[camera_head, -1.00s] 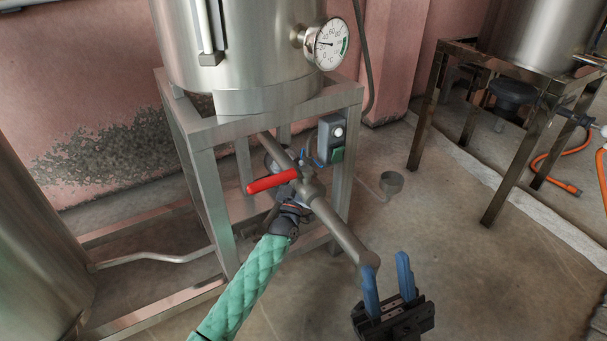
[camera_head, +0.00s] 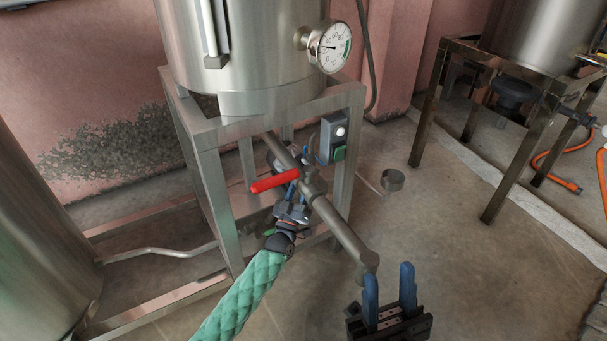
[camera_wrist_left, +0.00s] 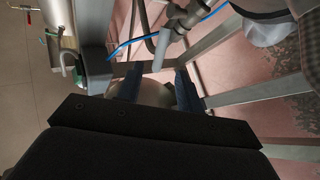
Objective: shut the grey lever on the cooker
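The cooker (camera_head: 240,60) is a steel vessel on a square frame. A pipe (camera_head: 340,232) with a red lever (camera_head: 275,181) runs out below it. In the left wrist view a light grey tapered lever (camera_wrist_left: 163,48) points down toward the space between my left fingertips; contact cannot be told. My left gripper (camera_wrist_left: 158,78) is open there. In the head view my left gripper (camera_head: 296,190) is below the pipe, near the red lever, partly hidden. My right gripper (camera_head: 389,280) is open and empty at the pipe's outer end. The grey lever cannot be made out in the head view.
A gauge (camera_head: 330,47) sits on the cooker. A switch box (camera_head: 334,138) is on the frame's front right leg. A steel tank (camera_head: 35,240) stands at left, another stand (camera_head: 435,105) at right.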

